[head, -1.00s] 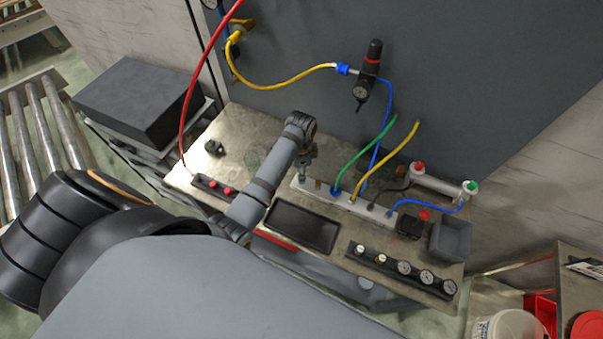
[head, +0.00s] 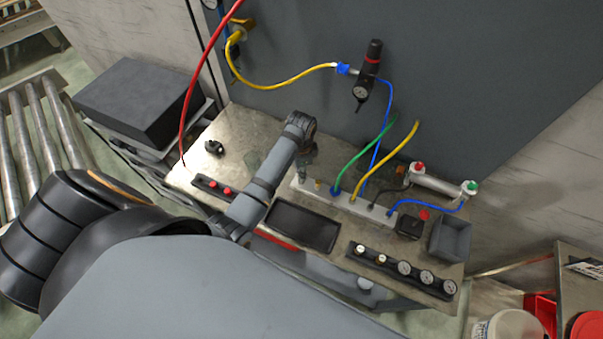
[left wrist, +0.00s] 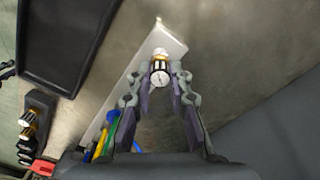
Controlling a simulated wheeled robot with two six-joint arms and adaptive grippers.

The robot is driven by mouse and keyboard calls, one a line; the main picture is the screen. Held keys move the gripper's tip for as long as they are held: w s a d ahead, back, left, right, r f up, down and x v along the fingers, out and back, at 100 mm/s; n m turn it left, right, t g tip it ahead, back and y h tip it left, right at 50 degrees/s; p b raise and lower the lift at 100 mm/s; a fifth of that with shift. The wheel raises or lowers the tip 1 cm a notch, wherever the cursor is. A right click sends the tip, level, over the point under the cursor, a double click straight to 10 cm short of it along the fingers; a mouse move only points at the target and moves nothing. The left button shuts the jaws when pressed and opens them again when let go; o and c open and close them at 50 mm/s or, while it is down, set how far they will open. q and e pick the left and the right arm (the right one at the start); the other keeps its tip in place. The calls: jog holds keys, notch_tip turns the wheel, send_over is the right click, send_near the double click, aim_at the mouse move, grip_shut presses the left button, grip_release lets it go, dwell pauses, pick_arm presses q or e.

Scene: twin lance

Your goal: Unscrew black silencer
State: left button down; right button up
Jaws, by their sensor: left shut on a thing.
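My left gripper (head: 305,171) reaches down to the left end of the white manifold bar (head: 328,198) on the metal bench. In the left wrist view, my left gripper (left wrist: 160,77) has its fingertips closed around a small round fitting (left wrist: 159,66) with black and brass bands and a pale round end. The fitting is at the end of the manifold bar (left wrist: 125,84). I cannot tell for sure that it is the black silencer, or how far it is threaded in. In the head view the fingers hide it. My right gripper is in neither view.
Green, yellow and blue hoses rise from the manifold, right of the gripper. A black tray (head: 302,228) lies in front. A gauge strip (head: 403,270) and a grey bin (head: 450,238) are at the right. A red-button strip (head: 212,187) is at the left.

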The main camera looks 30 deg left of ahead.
pick_arm(q)
jog(key=n, duration=0.6)
jog(key=shift+n, duration=0.3)
jog(key=n, duration=1.5)
jog(key=c, duration=1.4)
grip_release()
